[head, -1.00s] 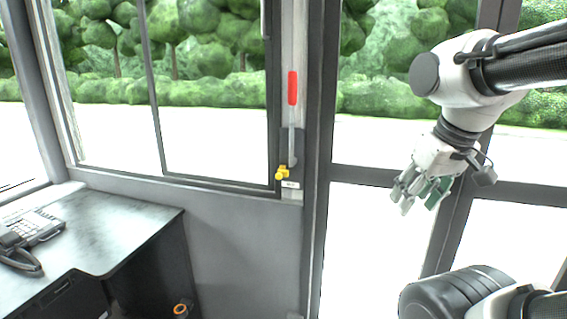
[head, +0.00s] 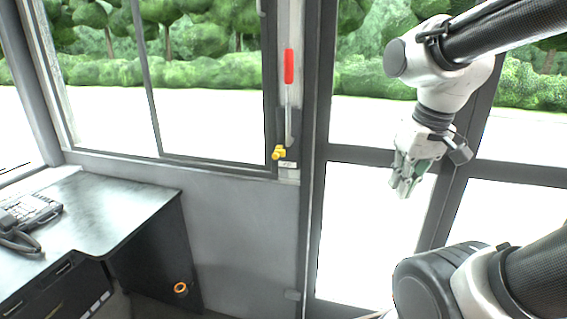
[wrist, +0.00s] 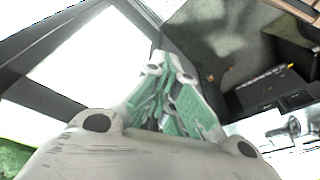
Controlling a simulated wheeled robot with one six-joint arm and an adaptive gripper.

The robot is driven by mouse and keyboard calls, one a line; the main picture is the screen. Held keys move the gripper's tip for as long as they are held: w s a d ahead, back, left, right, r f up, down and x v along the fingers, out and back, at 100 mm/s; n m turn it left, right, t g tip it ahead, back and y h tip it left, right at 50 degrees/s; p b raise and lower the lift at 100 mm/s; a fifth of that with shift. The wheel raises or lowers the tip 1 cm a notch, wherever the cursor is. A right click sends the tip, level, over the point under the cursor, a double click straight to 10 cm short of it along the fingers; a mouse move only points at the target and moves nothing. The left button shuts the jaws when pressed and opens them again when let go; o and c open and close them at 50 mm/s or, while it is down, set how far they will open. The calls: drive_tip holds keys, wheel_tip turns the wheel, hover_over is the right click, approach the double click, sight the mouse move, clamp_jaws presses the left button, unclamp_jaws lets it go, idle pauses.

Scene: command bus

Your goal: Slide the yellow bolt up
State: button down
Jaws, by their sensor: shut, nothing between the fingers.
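The yellow bolt (head: 278,153) sits on a dark bracket on the grey post between the window and the glass door, in the head view. A lever with a red handle (head: 289,66) rises just above it. My gripper (head: 403,188) is to the right of the bolt, in front of the door, pointing down and well apart from the bolt. It is shut and empty. In the wrist view my gripper (wrist: 165,85) shows its green-padded fingers together. I cannot make out the bolt in the wrist view.
A dark desk (head: 110,212) with a telephone (head: 25,220) stands at the left. An orange ring (head: 181,288) is low on the desk's side. The framed glass door (head: 375,235) lies behind my arm. The space before the grey wall panel (head: 240,215) is clear.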

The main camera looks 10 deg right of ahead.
sight(280, 153)
drive_tip(key=w+a+f+m+t+y, duration=0.2)
drive_tip(key=w+a+m, duration=0.3)
drive_tip(key=w+m, duration=0.6)
drive_tip(key=w+a+f+m+t+y, duration=0.2)
drive_tip(key=w+a+m, duration=0.4)
drive_tip(key=w+m, duration=0.6)
drive_tip(key=m, duration=0.5)
drive_tip(key=shift+w+f+m+y, duration=0.2)
drive_tip(key=shift+m+y, duration=0.1)
drive_tip(key=shift+m, duration=0.1)
drive_tip(key=shift+f, duration=0.1)
drive_tip(key=w+a+f, duration=0.3)
drive_tip(key=w+a, duration=0.2)
drive_tip(key=w, duration=0.2)
drive_tip(key=shift+f, duration=0.4)
